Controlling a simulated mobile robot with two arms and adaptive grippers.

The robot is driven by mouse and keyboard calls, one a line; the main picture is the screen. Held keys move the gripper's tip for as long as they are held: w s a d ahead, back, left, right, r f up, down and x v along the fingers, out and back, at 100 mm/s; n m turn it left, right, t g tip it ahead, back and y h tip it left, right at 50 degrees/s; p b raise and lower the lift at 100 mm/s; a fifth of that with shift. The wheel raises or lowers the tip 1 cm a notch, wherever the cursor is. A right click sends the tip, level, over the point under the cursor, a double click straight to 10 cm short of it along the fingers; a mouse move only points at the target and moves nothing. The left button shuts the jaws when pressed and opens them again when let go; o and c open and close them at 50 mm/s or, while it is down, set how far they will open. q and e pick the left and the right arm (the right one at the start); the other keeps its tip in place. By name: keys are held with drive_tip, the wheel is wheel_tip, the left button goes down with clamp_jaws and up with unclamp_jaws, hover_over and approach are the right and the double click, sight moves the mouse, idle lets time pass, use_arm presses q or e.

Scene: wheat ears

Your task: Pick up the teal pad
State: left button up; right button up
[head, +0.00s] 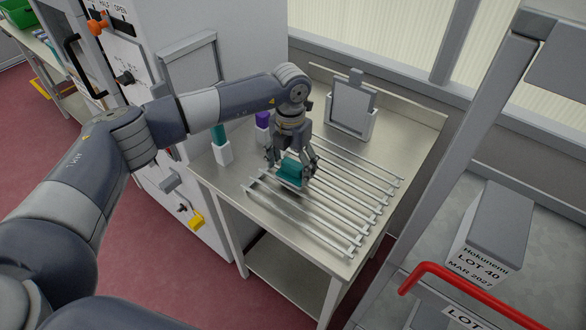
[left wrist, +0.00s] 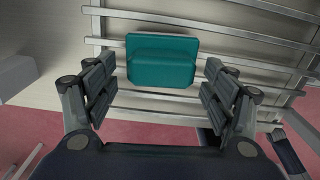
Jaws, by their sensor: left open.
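The teal pad (head: 289,171) rests on the metal bars of a rack on the steel table. My left gripper (head: 293,169) is above it, pointing down, with a finger on each side of the pad. In the left wrist view the teal pad (left wrist: 161,62) shows whole, with a raised block on its near part. The left gripper's fingers (left wrist: 160,88) are spread wide, with a gap on both sides of the pad. Nothing is held. My right gripper is not in either view.
The bar rack (head: 345,212) covers much of the table (head: 405,125). A framed panel in a holder (head: 351,108) stands at the back. A white holder with a teal item (head: 221,147) and a purple item (head: 262,120) stand left of the gripper. A grey cabinet adjoins the table's left.

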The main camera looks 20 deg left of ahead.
sight(291, 164)
use_arm(q)
drive_tip(key=c, duration=1.1)
drive_tip(key=shift+c, duration=0.2)
drive_tip(key=shift+r+b, duration=0.4)
wheel_tip(291, 164, up, 2)
drive_tip(key=shift+w+r+b, duration=0.1)
drive_tip(key=shift+r+b, duration=0.05)
drive_tip(key=shift+b, duration=0.6)
drive_tip(key=s+d+r+b, duration=0.2)
drive_tip(key=s+d+b, duration=0.3)
drive_tip(key=s+d, duration=0.5)
drive_tip(key=shift+s+d, duration=0.2)
drive_tip(key=shift+s, duration=1.05)
